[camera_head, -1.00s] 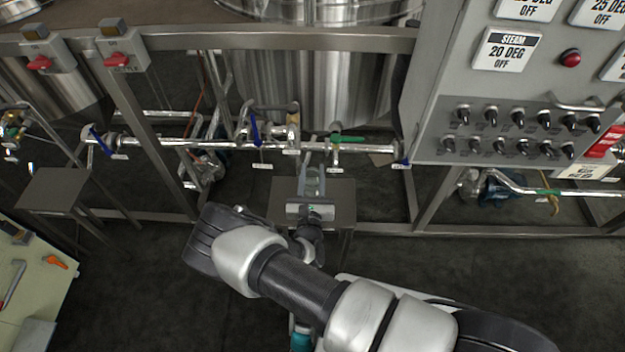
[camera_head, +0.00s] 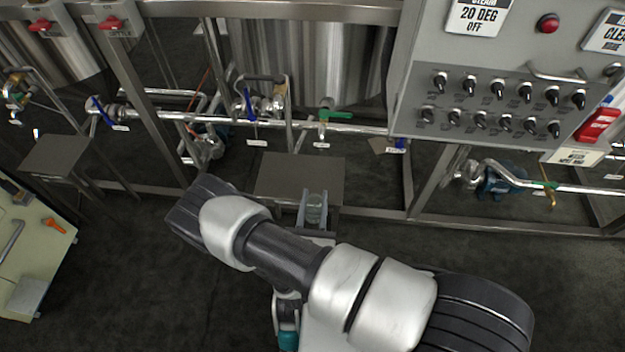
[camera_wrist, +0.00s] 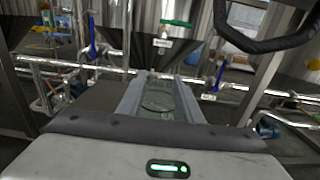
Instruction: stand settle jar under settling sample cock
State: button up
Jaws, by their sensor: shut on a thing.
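A clear glass jar (camera_head: 315,209) is between the two fingers of my gripper (camera_head: 316,198), which is shut on it. The jar also shows in the wrist view (camera_wrist: 158,99), and it looks upright. A cock with a green handle (camera_head: 326,113) is on the horizontal pipe, beyond and above my gripper; it also shows in the wrist view (camera_wrist: 174,23). A small metal stand (camera_head: 290,175) is below that cock. The jar is at the stand's front edge, right of its middle; I cannot tell its height above it.
A blue-handled valve (camera_head: 249,103) is left of the green one. A control panel (camera_head: 500,95) hangs at the right. Another small stand (camera_head: 55,154) and a pale green bench (camera_head: 35,255) are at the left. The stand's top looks bare.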

jog(key=w+f+b, duration=0.1)
jog(key=w, duration=0.4)
jog(key=w+f+b, duration=0.1)
jog(key=w+b, duration=0.1)
jog(key=w, duration=0.4)
jog(key=w+f+b, duration=0.1)
jog(key=w+b, duration=0.1)
jog(key=w, duration=0.4)
jog(key=shift+w+d+f, duration=0.25)
jog(key=shift+d+f, duration=0.1)
jog(key=shift+r, duration=0.1)
jog(key=o, duration=1.2)
jog(key=shift+f, duration=0.2)
jog(key=shift+r, duration=0.1)
jog(key=shift+s+r, duration=0.1)
jog(key=shift+s, duration=0.2)
jog(key=s+p, duration=0.3)
jog(key=s, duration=0.8)
jog(key=shift+s+a, duration=0.15)
jog(key=shift+s, duration=0.1)
